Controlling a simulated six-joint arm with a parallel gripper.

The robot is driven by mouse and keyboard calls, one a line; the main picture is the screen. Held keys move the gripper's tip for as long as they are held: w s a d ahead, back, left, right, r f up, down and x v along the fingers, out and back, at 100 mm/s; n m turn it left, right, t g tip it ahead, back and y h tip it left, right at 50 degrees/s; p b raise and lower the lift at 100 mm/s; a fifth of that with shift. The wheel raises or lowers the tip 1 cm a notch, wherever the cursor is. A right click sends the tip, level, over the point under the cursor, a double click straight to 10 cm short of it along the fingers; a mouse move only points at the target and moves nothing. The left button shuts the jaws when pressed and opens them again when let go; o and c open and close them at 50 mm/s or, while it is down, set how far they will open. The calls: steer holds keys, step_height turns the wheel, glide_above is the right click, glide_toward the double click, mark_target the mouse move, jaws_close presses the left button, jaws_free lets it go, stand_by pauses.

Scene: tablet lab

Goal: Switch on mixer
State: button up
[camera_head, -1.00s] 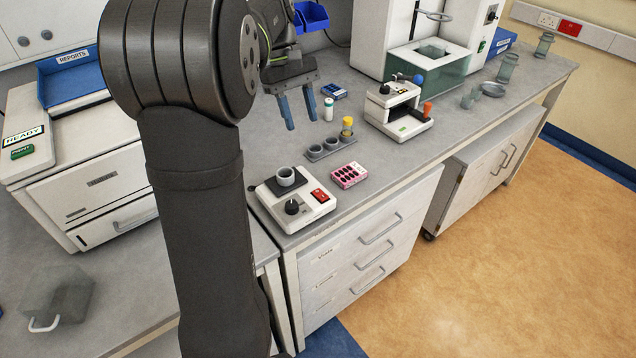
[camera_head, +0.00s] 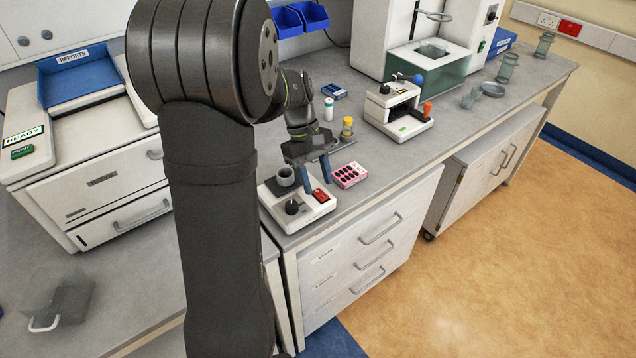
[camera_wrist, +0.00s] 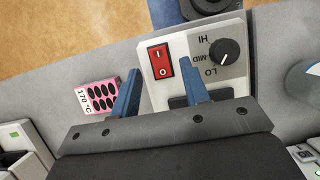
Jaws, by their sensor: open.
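The mixer (camera_head: 291,215) is a white box near the bench's front left corner, with a dark pad, a grey cup (camera_head: 286,176), a black knob (camera_head: 292,207) and a red rocker switch (camera_head: 320,195). In the wrist view the switch (camera_wrist: 160,61) is marked I and O, and the knob (camera_wrist: 224,52) has HI, MID and LO around it. My gripper (camera_head: 316,184) is open and empty above the mixer's right side. In the wrist view its blue fingertips (camera_wrist: 159,77) appear on either side of the switch. Whether they touch the mixer cannot be told.
A pink blister pack (camera_head: 349,175) marked 170 °C (camera_wrist: 99,95) lies close to the mixer's right. Behind my gripper are a yellow-capped vial (camera_head: 347,127) and a white-capped bottle (camera_head: 328,108). A white device with a blue knob (camera_head: 398,107) stands farther right. Bench front is clear right of the pack.

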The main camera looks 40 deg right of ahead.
steer(key=shift+x, duration=0.85)
